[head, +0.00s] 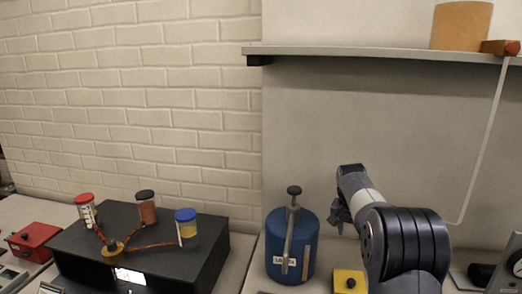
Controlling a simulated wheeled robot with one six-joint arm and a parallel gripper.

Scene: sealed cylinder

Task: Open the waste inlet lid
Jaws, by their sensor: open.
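A blue cylinder (272,250) stands upright on the bench at lower centre. A grey metal bar (290,238) runs from its top down its front, with a black knob (294,190) above the top. A white label (285,261) on its front is too small to read. I cannot tell which part is the waste inlet lid. My gripper (340,218) is open, to the right of the cylinder and apart from it, near the height of its top. It looks empty, but its fingertips are small and partly hidden by my arm.
A black box (190,262) at left carries capped jars with red, dark and blue lids. A red box (35,241) is further left. A yellow box (345,275) with a black button sits right of the cylinder. A shelf (370,52) crosses the upper right, with a pipe (490,125) beneath.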

